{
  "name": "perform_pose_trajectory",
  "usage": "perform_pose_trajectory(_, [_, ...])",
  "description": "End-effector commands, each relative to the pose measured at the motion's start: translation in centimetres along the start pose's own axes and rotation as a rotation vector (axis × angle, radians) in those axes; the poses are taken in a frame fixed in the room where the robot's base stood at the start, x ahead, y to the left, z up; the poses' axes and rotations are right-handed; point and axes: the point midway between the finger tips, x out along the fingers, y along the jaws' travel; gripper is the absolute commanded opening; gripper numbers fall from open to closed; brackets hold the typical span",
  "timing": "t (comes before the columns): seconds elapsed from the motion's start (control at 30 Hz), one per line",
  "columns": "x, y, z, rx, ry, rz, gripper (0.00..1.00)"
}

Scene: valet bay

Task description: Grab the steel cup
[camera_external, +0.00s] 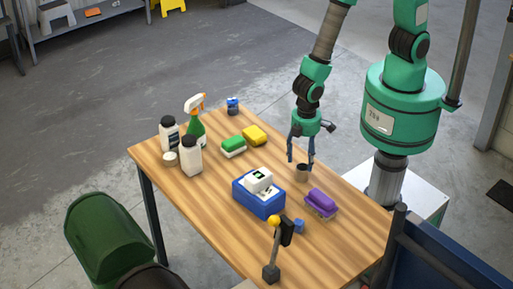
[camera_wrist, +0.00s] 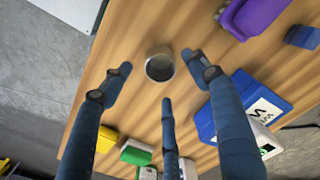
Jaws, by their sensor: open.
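The steel cup (camera_external: 302,174) is a small grey cup standing upright on the wooden table, near the edge on my base's side. In the wrist view the cup (camera_wrist: 159,66) shows from above with its dark inside, and it looks empty. My gripper (camera_external: 301,160) points down just above the cup, with its fingers spread. In the wrist view the dark blue fingers of my gripper (camera_wrist: 158,78) are open around the cup's outline, with visible gaps. Nothing is held. The exact height of the fingertips over the rim is hard to tell.
A purple brush (camera_external: 321,204) lies close to the cup. A blue box (camera_external: 258,197) with a white device stands nearby. Sponges (camera_external: 254,136), white bottles (camera_external: 190,157) and a green spray bottle (camera_external: 196,122) stand farther left.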

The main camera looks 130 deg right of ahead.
Motion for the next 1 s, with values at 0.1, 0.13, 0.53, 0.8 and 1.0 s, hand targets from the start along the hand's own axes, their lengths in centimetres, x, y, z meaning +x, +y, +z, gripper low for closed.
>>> perform_pose_trajectory(0.1, [0.1,0.0,0.0,0.0,0.0,0.0,0.6])
perform_pose_trajectory(0.13, [0.2,0.0,0.0,0.0,-0.001,0.0,0.6])
perform_pose_trajectory(0.53, [4.3,-0.1,0.1,0.0,-0.003,0.001,0.6])
perform_pose_trajectory(0.8, [5.2,-0.1,0.0,0.0,0.0,0.0,0.6])
perform_pose_trajectory(1.0, [5.2,-0.1,0.0,0.0,0.0,0.0,0.6])
